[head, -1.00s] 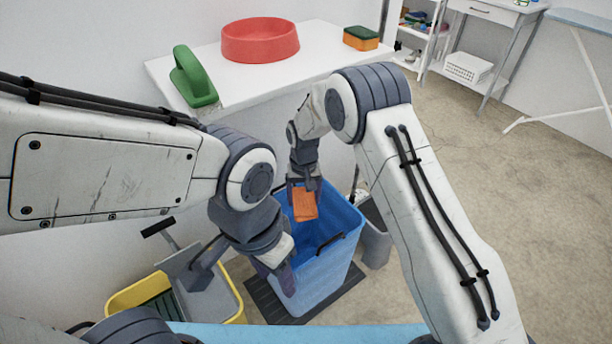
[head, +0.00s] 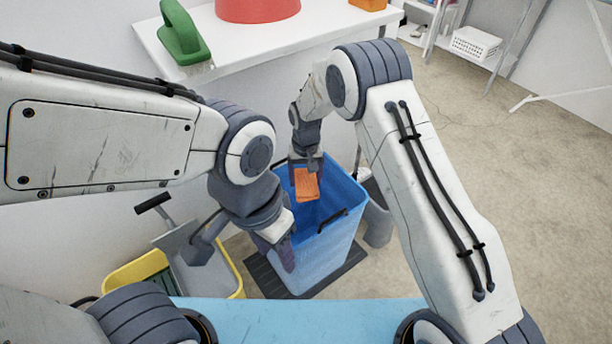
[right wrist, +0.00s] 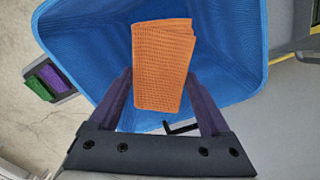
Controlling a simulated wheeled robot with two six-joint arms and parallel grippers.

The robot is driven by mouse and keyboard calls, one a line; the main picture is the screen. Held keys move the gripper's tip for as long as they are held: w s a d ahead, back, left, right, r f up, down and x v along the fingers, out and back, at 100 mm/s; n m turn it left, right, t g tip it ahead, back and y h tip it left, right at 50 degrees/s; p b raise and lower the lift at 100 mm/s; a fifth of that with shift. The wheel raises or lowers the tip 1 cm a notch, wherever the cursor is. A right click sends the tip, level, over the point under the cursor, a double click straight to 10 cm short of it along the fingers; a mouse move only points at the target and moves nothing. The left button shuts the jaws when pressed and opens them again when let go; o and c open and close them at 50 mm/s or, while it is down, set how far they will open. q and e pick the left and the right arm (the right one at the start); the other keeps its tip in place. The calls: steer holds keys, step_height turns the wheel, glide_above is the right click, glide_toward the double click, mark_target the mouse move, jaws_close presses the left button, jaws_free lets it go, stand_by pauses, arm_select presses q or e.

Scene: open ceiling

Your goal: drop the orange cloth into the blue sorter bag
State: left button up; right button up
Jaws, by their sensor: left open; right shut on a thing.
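The folded orange cloth (head: 306,185) hangs from my right gripper (head: 305,166), which is shut on it over the open top of the blue sorter bag (head: 335,245). In the right wrist view the cloth (right wrist: 163,65) sits between the two fingers (right wrist: 163,100), with the bag's blue walls (right wrist: 80,45) around it. The cloth's lower end is at or just inside the bag's mouth; its exact height is hard to tell. My left gripper (head: 270,255) is open and empty, in front of the bag's left side.
The bag stands on a dark mat (head: 265,280). A yellow bucket (head: 120,282) with a grey wringer is to its left, a grey bin (head: 377,220) to its right. Behind is a white shelf (head: 290,38) with a green brush (head: 183,32) and a red bowl (head: 255,8).

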steer(key=o, duration=1.3)
steer(key=shift+r, duration=0.1)
step_height(320, 180, up, 7)
steer(key=shift+f+p, duration=0.1)
steer(key=shift+p, duration=0.8)
steer(key=shift+r, duration=0.3)
